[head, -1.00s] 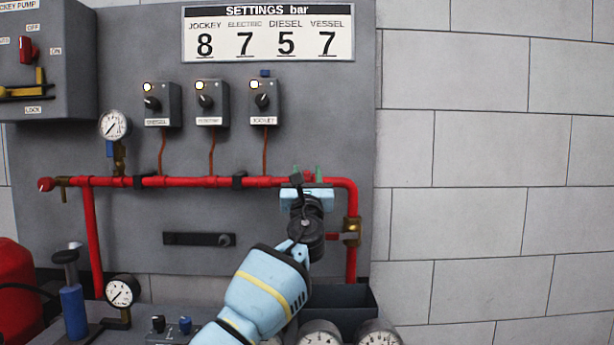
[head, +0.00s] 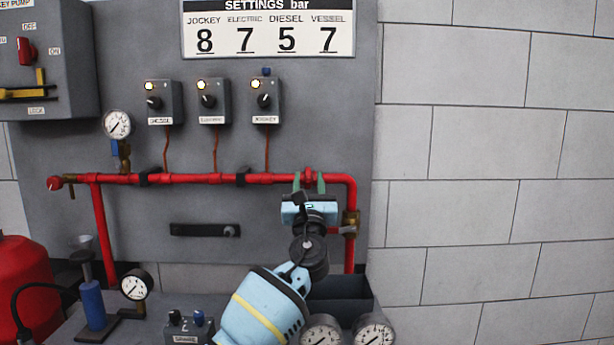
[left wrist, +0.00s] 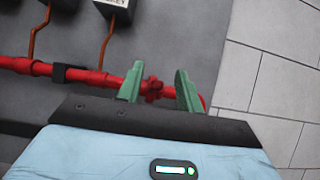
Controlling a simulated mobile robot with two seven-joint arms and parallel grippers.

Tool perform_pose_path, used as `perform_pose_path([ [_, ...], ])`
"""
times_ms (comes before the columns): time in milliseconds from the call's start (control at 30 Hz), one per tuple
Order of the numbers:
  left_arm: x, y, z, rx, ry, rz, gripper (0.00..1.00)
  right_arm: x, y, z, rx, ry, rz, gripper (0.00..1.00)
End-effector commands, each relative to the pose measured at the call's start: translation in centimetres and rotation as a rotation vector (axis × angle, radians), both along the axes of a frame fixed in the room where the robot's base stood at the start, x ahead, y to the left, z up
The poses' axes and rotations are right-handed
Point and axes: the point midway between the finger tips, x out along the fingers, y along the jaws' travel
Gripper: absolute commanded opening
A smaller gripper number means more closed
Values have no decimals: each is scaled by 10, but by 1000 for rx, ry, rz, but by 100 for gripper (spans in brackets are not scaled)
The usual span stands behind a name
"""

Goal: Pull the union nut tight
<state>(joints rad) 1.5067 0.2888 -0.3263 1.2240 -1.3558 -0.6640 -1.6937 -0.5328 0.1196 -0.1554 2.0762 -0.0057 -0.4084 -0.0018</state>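A brass fitting (head: 351,218), which looks like the union nut, sits on the vertical red pipe at the right of the panel. A red fitting (head: 308,174) sits on the horizontal red pipe. My left gripper (head: 309,183) is open, its two green fingers apart just in front of and below this red fitting. In the left wrist view the red fitting (left wrist: 152,88) shows between the spread fingers (left wrist: 159,78), with nothing visibly gripped. The gripper body is left of the brass fitting and partly covers its surroundings. My right gripper is not in view.
A dark open box (head: 342,288) and two gauges (head: 374,332) are below the brass fitting. Control boxes (head: 267,101) hang above the horizontal pipe (head: 205,180). A red tank (head: 22,285) stands at left. The block wall (head: 480,180) at right is clear.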

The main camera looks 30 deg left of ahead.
Motion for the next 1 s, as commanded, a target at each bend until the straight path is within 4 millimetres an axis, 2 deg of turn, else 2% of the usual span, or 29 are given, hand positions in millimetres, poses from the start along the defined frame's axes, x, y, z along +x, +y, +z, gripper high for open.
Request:
perform_pose_path([
  [33, -6, -3, 6, 0, -2, -2, 36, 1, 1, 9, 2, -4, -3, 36],
  [200, -25, -15, 6, 0, -2, -2, 36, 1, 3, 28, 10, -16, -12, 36],
  [400, -45, -28, 4, 0, -2, -2, 36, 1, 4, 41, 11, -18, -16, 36],
  [633, -57, -35, 2, 0, -1, -1, 36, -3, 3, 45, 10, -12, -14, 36],
  [1000, -58, -36, 0, 0, 0, 0, 36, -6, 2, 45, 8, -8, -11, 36],
])
